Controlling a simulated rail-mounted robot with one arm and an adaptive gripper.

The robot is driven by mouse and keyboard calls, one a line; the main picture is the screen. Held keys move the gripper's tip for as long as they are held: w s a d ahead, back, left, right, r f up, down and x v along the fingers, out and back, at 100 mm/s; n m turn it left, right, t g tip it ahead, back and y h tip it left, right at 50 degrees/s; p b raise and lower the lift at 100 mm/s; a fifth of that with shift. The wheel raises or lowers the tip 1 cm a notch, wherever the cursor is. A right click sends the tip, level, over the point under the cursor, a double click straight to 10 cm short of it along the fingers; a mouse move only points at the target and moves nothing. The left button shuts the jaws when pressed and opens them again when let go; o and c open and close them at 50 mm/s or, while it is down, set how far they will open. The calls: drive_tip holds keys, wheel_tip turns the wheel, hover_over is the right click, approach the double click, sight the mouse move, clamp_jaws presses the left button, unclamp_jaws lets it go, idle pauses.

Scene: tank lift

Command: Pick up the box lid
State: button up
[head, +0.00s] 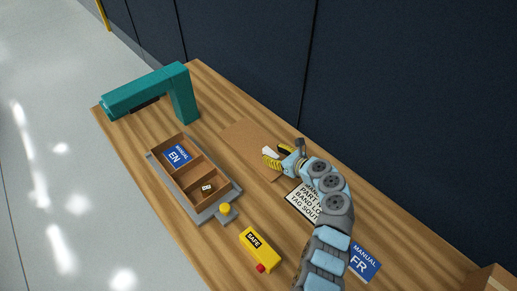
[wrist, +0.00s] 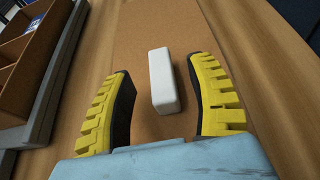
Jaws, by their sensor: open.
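The box lid (head: 245,138) is a flat brown panel lying on the wooden table, with a white block-shaped handle (wrist: 163,80) standing on it. My gripper (head: 271,158) is over the lid's near right part. In the wrist view my gripper (wrist: 163,68) is open, with one yellow ribbed finger on each side of the white handle. Gaps show between the handle and both fingers. In the head view the handle is partly covered by my gripper.
Left of the lid is an open compartmented box (head: 181,180) in a grey tray (head: 205,215), with a blue EN manual inside. A teal arch (head: 183,95) stands at the far end. A yellow SAFE device (head: 260,250), a white sign (head: 303,204) and a blue FR manual (head: 364,262) lie nearer.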

drive_tip(key=shift+x, duration=1.2)
clamp_jaws()
